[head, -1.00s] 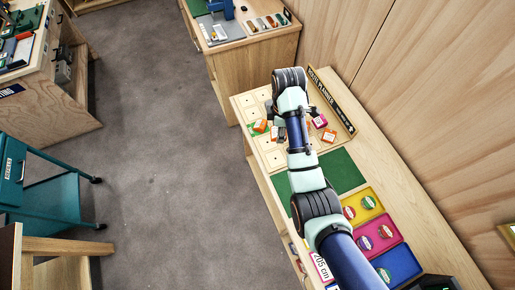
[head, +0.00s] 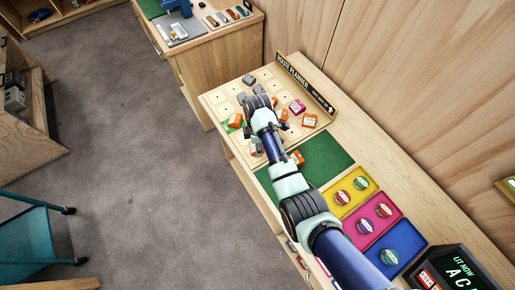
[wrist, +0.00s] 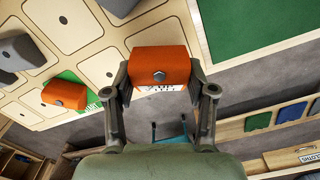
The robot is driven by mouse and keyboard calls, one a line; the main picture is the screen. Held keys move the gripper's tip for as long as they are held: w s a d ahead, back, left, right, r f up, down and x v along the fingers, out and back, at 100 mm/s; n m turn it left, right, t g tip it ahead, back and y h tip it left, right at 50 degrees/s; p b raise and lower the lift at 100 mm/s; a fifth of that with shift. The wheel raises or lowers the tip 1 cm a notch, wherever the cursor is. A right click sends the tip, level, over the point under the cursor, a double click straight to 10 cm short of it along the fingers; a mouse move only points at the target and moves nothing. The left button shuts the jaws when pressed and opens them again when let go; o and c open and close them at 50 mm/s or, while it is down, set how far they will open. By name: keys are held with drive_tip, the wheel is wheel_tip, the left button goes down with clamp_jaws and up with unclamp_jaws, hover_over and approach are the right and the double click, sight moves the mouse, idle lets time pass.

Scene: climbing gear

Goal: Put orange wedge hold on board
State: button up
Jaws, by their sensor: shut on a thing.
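My gripper (wrist: 160,88) is shut on an orange hold (wrist: 159,66) with a dark hex bolt, gripped at its two ends in the wrist view. I take this for the wedge hold. In the head view the held hold (head: 254,149) shows only partly beside my arm, near the board's front edge. The wooden board (head: 215,97) has marked square cells, each with a small hole. In the wrist view the held hold covers part of the board's edge, so whether it touches the board cannot be told. Another orange hold (wrist: 66,94) sits on the green start cell.
More orange holds (head: 310,120), a pink hold (head: 297,106) and grey holds (head: 249,79) sit on the board. Yellow, pink and blue trays (head: 410,249) hold round pieces. The route planner sign (head: 306,84) stands behind.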

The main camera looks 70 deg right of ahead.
drive_tip(key=shift+f, duration=1.55)
drive_tip(key=shift+f+b, duration=0.15)
drive_tip(key=shift+b, duration=0.15)
drive_tip(key=o, duration=1.2)
drive_tip(key=shift+c, duration=0.2)
wheel_tip(320, 180, up, 12)
drive_tip(key=p, duration=0.2)
drive_tip(key=shift+r+p, duration=0.2)
drive_tip(key=shift+p, duration=0.15)
